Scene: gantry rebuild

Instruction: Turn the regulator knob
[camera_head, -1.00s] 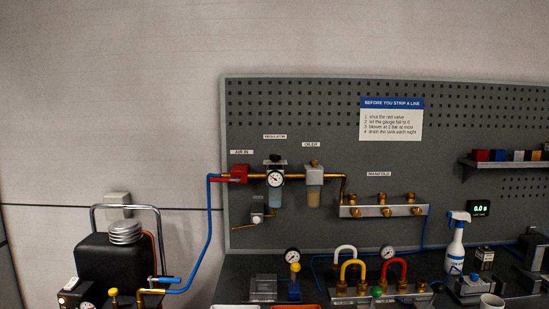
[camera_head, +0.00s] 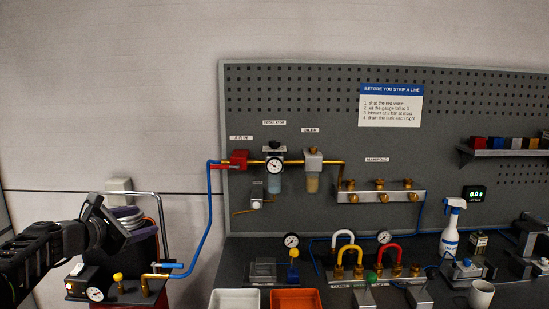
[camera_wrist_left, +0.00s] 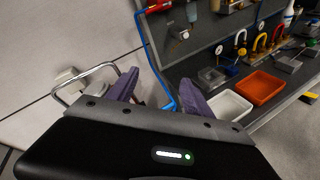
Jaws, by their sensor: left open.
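The regulator (camera_head: 275,163) hangs on the grey pegboard under its label, with a black knob (camera_head: 274,147) on top and a round white gauge on its front. Its bowl hangs below. My left gripper (camera_head: 130,220) comes in from the left, in front of the compressor and well to the left of and below the regulator. In the left wrist view its purple fingers (camera_wrist_left: 158,92) are spread apart with nothing between them. The knob cannot be made out in the wrist view. My right gripper is not in view.
A red valve (camera_head: 238,160) and an oiler (camera_head: 312,162) flank the regulator on the brass line. A blue hose (camera_head: 209,220) runs down to the compressor. White (camera_head: 235,300) and orange (camera_head: 295,300) trays sit on the bench. Space before the regulator is clear.

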